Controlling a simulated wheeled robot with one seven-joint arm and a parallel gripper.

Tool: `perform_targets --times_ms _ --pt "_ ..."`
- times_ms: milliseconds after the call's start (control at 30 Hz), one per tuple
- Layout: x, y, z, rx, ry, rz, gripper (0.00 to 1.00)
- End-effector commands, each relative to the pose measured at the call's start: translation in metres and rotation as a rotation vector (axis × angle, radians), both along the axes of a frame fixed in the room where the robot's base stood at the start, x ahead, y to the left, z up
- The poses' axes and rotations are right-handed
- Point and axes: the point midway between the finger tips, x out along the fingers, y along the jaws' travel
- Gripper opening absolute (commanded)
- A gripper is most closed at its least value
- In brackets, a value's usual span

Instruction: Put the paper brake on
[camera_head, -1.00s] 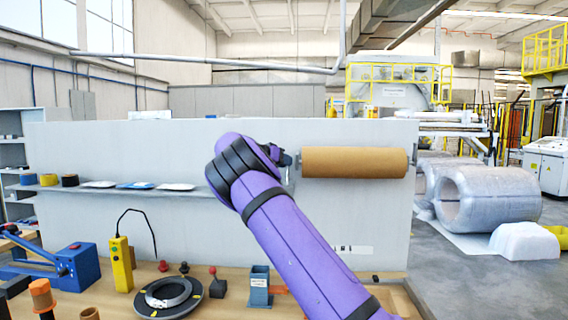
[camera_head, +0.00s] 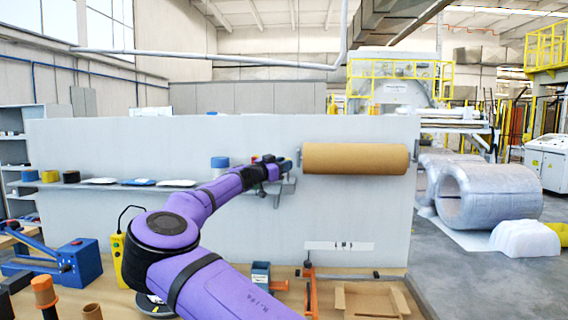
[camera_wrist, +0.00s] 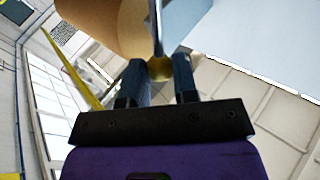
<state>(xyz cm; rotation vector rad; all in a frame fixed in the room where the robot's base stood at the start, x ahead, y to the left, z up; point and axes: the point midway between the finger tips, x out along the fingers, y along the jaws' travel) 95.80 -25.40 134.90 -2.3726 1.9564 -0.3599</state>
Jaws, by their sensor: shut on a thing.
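The brown paper roll (camera_head: 355,159) hangs level on the grey panel (camera_head: 150,145). In the wrist view part of the roll (camera_wrist: 95,20) shows at top left. My gripper (camera_head: 275,165) is at the roll's left end, beside its bracket. In the wrist view its two dark fingers (camera_wrist: 161,78) are closed around a small yellow knob (camera_wrist: 160,68). A thin grey lever (camera_wrist: 157,25) runs up from the knob, next to the roll; it looks like the paper brake's handle. The head view is too small to show the lever's angle.
A shelf (camera_head: 105,184) with tapes and flat packs runs along the panel's left. The wooden bench (camera_head: 215,285) below carries an orange clamp (camera_head: 310,290), a blue holder (camera_head: 260,275) and a cardboard tray (camera_head: 375,300). Free space lies in front of the roll.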

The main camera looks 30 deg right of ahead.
Motion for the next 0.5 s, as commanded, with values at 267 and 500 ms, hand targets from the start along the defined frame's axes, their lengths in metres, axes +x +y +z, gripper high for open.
perform_targets --times_ms 267,500 --pt "-0.008 0.006 -0.011 0.004 0.006 -0.001 0.0" --pt "-0.011 0.007 -0.015 0.007 0.006 -0.002 0.0"
